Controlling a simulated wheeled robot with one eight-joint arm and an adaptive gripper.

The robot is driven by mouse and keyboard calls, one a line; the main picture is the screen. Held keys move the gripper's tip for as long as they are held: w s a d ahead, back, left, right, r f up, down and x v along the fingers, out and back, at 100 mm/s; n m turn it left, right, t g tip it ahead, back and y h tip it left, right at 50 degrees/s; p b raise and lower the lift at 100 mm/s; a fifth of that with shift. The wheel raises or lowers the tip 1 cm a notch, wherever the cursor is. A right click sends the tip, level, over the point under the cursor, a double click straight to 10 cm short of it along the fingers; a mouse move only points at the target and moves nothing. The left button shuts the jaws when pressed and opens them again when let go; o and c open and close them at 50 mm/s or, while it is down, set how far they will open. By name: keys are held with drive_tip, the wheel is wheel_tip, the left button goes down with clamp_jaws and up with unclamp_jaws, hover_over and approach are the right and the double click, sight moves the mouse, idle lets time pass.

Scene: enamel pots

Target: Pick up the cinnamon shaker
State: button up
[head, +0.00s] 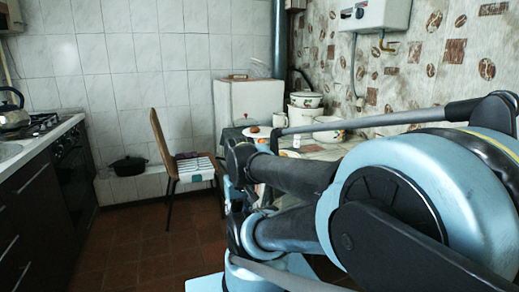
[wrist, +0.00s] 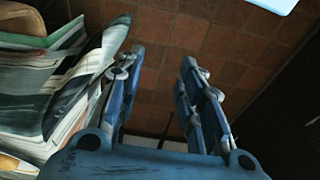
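I cannot make out a cinnamon shaker for certain in either view. In the head view, the table (head: 318,153) stands behind my arm, and much of its top is hidden by the arm. In the wrist view, my gripper (wrist: 162,58) is open, with its two blue fingers apart and nothing between them. It points over the brown tiled floor, to the right of a surface with a printed, paper-like covering (wrist: 75,95). A brown object (wrist: 20,24) is cut off at that view's top left corner. I cannot tell my gripper clearly in the head view.
Enamel pots (head: 305,107), a white bowl (head: 329,130) and a mug (head: 280,120) stand on the table's far part. A wooden chair (head: 165,150) stands left of it. A black pot (head: 129,166) sits on the wall ledge. The middle floor (head: 135,235) is clear.

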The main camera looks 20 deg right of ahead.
drive_tip(key=o, duration=0.4)
drive_tip(key=shift+s+r, duration=0.25)
drive_tip(key=shift+s, duration=0.05)
drive_tip(key=shift+c, duration=0.2)
drive_tip(key=w+d+r+n+h, duration=0.2)
drive_tip(key=w+d+n+h, duration=0.15)
drive_tip(key=w, duration=0.45)
drive_tip(key=w+d+r+n+t+h, duration=0.1)
drive_tip(key=w+d+r+n+h, duration=0.15)
drive_tip(key=w+d+n, duration=0.4)
drive_tip(key=w+d+r+n+h, duration=0.1)
drive_tip(key=w+d+r+h, duration=0.15)
drive_tip(key=w, duration=0.65)
drive_tip(key=w+a+f+n+t+h, duration=0.15)
drive_tip(key=w+n+h, duration=0.35)
drive_tip(key=w, duration=0.6)
drive_tip(key=w+f+n+t+h, duration=0.25)
drive_tip(key=w+n, duration=0.45)
drive_tip(key=w, duration=0.4)
drive_tip(key=x, duration=0.8)
drive_tip(key=r+x, duration=0.1)
drive_tip(key=x, duration=0.3)
drive_tip(key=shift+w+d, duration=0.15)
drive_tip(key=shift+x, duration=2.55)
